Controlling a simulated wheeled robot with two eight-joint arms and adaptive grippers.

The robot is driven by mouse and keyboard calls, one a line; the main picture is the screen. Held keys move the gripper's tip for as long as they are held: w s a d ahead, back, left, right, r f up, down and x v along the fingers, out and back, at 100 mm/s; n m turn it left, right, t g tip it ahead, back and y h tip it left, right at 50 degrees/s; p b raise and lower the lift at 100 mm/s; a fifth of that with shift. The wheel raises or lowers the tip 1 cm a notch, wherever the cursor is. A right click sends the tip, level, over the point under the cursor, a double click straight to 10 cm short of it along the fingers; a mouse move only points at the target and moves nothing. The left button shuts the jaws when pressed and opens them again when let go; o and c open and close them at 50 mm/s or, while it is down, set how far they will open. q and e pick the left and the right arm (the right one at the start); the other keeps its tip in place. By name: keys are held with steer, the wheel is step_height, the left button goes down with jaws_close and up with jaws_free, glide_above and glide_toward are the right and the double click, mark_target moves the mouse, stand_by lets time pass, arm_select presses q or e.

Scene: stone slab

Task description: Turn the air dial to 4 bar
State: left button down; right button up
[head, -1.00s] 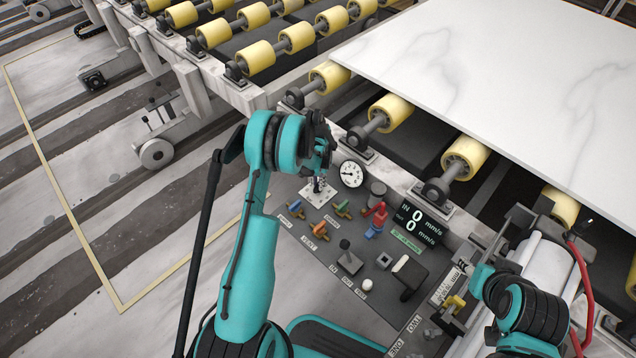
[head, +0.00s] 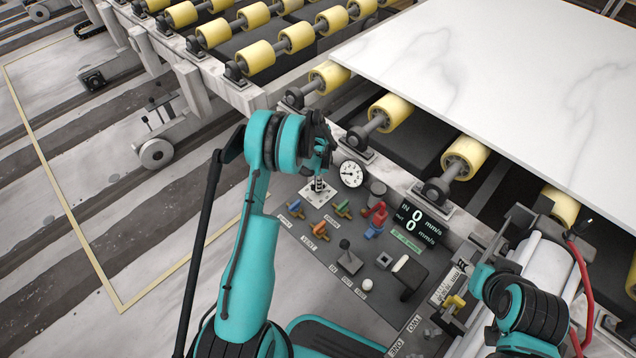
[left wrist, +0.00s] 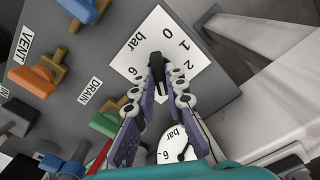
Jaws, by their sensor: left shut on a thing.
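The air dial is a black knob (left wrist: 156,70) on a white plate (left wrist: 134,62) marked "bar", with 0, 1, 2 and 6 readable. The other numbers are hidden behind my gripper. My left gripper (left wrist: 158,82) is shut on the knob, one finger on each side. In the head view my left gripper (head: 319,178) reaches down onto the plate (head: 314,197). I cannot tell which number the knob points to. A round white gauge (head: 351,174) stands beside the dial; it is partly hidden in the left wrist view (left wrist: 174,146). My right gripper's jaws are not clear in the head view.
Orange (left wrist: 38,77), blue (left wrist: 84,8) and green (left wrist: 108,120) valve handles sit close by. A red and blue valve (head: 376,218), a joystick (head: 348,259) and a speed display (head: 418,224) are on the same panel. Rollers bearing a white slab (head: 490,70) lie behind.

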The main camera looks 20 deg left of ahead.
arm_select(q)
steer(key=shift+m, duration=0.6)
steer(key=c, duration=1.6)
jaws_free()
steer(key=shift+o, duration=0.2)
step_height(320, 180, up, 12)
